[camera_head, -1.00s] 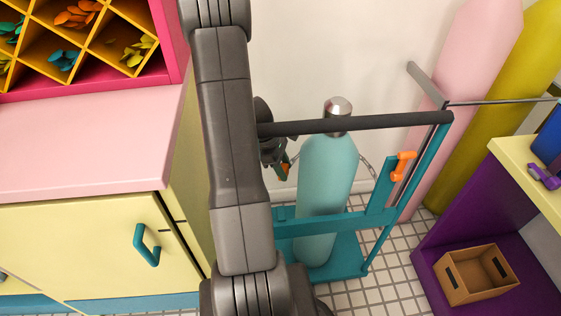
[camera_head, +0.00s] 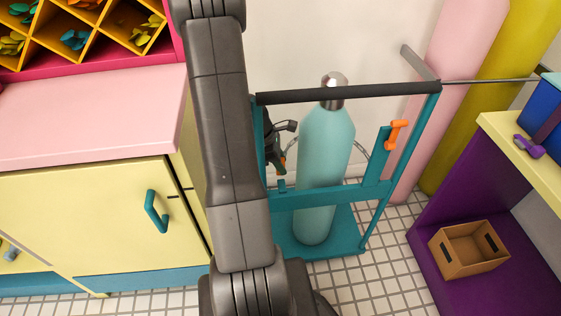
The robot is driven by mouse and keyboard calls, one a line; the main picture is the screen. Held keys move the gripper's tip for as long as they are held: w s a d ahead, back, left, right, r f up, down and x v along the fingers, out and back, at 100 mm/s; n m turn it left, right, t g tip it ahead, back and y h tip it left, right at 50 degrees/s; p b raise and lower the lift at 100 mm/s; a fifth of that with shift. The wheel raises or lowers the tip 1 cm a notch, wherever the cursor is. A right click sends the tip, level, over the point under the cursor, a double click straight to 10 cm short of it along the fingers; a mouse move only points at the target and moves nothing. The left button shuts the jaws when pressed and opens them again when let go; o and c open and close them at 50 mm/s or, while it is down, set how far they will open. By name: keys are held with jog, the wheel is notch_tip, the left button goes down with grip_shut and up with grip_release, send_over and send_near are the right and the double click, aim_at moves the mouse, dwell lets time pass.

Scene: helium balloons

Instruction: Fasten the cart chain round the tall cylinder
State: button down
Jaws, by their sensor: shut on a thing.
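The tall teal cylinder (camera_head: 325,150) with a grey cap stands upright on the teal cart (camera_head: 375,192), behind its dark push handle and crossbar. The chain (camera_head: 362,151) shows as a thin grey curve at the cylinder's right and as a short stretch at its left. My gripper (camera_head: 281,160) is left of the cylinder, below the handle, by the cart's left post. It is shut on what looks like the chain's end, with a small orange piece at its tips; my arm and the post partly hide it. An orange hook (camera_head: 397,133) is on the cart's right post.
A pink and cream counter (camera_head: 90,115) stands at the left, near my arm. A purple shelf unit (camera_head: 470,190) with a cardboard box (camera_head: 468,249) stands at the right. Tiled floor lies clear before the shelf.

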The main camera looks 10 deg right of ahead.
jog(key=c, duration=0.9)
grip_release()
jog(key=p+v, duration=0.3)
jog(key=v, duration=1)
jog(key=shift+a+r, duration=0.15)
jog(key=shift+r, duration=0.25)
